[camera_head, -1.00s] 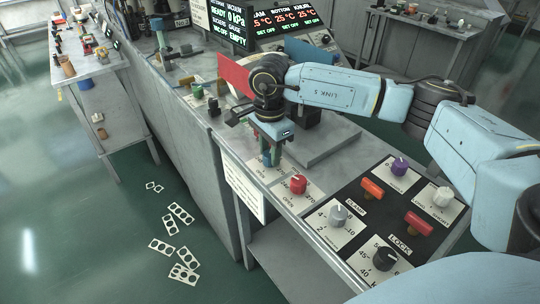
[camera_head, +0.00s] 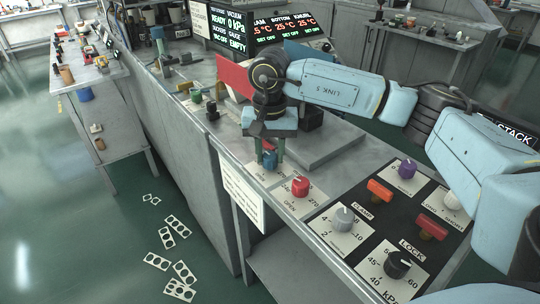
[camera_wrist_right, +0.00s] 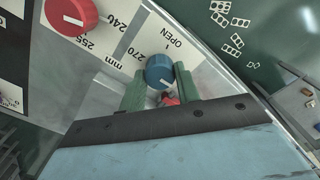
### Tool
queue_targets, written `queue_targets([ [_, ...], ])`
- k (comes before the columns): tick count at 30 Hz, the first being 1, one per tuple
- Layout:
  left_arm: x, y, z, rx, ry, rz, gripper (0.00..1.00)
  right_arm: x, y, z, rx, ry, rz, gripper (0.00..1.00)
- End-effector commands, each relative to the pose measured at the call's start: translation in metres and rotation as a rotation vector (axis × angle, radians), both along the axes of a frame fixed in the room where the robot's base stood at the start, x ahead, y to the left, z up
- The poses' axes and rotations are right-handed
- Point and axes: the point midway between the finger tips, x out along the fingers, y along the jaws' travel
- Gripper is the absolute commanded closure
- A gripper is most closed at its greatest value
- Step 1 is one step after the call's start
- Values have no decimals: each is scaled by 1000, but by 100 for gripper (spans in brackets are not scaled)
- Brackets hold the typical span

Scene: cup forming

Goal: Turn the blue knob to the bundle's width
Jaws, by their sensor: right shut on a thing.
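The blue knob (camera_head: 269,158) sits on a white plate at the bench's left edge. My right gripper (camera_head: 270,154) comes down over the knob from above. In the right wrist view its green fingers (camera_wrist_right: 159,84) stand on both sides of the knob, shut on it. The bundle cannot be made out. My left gripper is out of view.
A red knob (camera_head: 300,186) stands just in front of the blue one. Grey (camera_head: 344,217), black (camera_head: 397,264) and purple (camera_head: 407,168) knobs and orange (camera_head: 380,190) and red (camera_head: 432,226) switches fill the panel to the right. Perforated cards (camera_head: 168,231) lie on the floor.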

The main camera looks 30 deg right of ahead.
Motion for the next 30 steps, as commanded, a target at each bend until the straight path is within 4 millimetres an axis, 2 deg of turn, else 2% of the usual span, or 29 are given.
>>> queue_targets([
  [12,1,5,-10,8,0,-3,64,1,0,2,1,-6,195,91],
  [29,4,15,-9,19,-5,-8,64,1,0,3,1,-6,224,91],
  [30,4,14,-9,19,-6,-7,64,1,0,3,1,-6,224,65],
])
